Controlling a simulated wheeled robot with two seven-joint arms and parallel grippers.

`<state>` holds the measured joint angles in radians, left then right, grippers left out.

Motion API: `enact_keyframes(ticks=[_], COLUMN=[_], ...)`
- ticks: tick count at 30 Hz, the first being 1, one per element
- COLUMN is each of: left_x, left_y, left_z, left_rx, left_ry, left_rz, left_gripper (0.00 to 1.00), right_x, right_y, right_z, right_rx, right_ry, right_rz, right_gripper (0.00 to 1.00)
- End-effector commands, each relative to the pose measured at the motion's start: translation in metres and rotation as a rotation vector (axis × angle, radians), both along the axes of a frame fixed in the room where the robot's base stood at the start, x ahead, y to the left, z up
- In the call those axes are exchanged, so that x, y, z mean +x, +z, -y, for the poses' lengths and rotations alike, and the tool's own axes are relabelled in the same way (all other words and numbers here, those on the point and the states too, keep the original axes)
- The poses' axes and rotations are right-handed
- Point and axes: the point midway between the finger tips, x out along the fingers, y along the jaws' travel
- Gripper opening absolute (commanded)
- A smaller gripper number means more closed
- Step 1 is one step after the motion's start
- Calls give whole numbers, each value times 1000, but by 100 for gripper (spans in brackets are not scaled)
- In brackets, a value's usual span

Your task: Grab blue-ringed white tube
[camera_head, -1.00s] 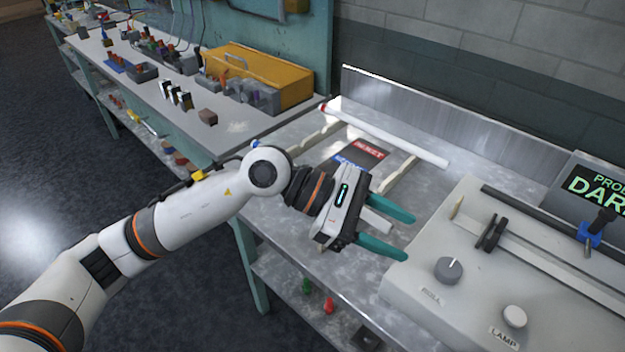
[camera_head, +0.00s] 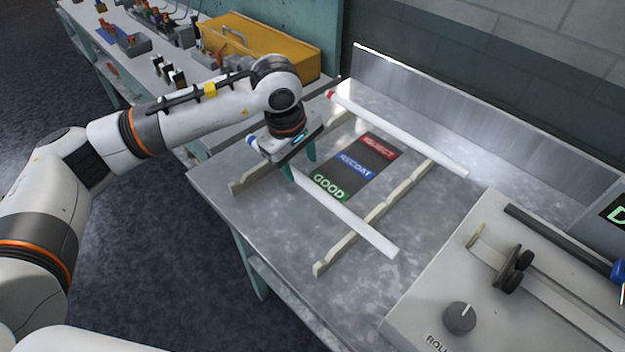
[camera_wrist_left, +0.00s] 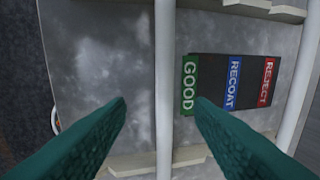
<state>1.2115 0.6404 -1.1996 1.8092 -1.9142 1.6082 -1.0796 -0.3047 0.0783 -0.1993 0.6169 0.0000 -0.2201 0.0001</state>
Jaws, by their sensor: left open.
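The blue-ringed white tube (camera_head: 345,217) lies across two pale notched rails on the metal bench, with its blue end (camera_head: 251,141) at the far left beside my wrist. My left gripper (camera_head: 300,163) points down over the tube near its blue end. Its teal fingers are open. In the left wrist view the tube (camera_wrist_left: 164,60) runs lengthwise through the gap between the fingertips (camera_wrist_left: 160,103), touching neither that I can see. Part of the tube is hidden by the gripper in the head view. My right gripper is not in view.
A red-ended white tube (camera_head: 400,135) lies parallel, farther back. A label board (camera_head: 354,168) reading GOOD, RECOAT and REJECT sits between the rails (camera_head: 365,228). A grey machine with a knob (camera_head: 459,317) stands at right; a metal backsplash (camera_head: 480,120) runs behind.

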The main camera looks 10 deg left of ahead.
Motion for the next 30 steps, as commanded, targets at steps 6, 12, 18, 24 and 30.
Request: enact_keyframes(ticks=[6, 12, 18, 24, 30], left_x=[4, 7, 12, 13, 13], left_y=[-21, -41, -68, -73, -73], left_z=[3, 10, 13, 14, 14], left_rx=[-2, -1, -3, -2, -3], left_ry=[1, 0, 1, 0, 1], left_rz=[-1, -6, -2, 0, 0], left_gripper=[48, 48, 48, 48, 30], right_x=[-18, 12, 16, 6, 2], right_y=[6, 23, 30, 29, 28], right_z=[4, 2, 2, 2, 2], right_rx=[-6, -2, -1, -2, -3], right_ry=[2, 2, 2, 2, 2], right_rz=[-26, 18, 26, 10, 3], right_gripper=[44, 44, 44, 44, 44])
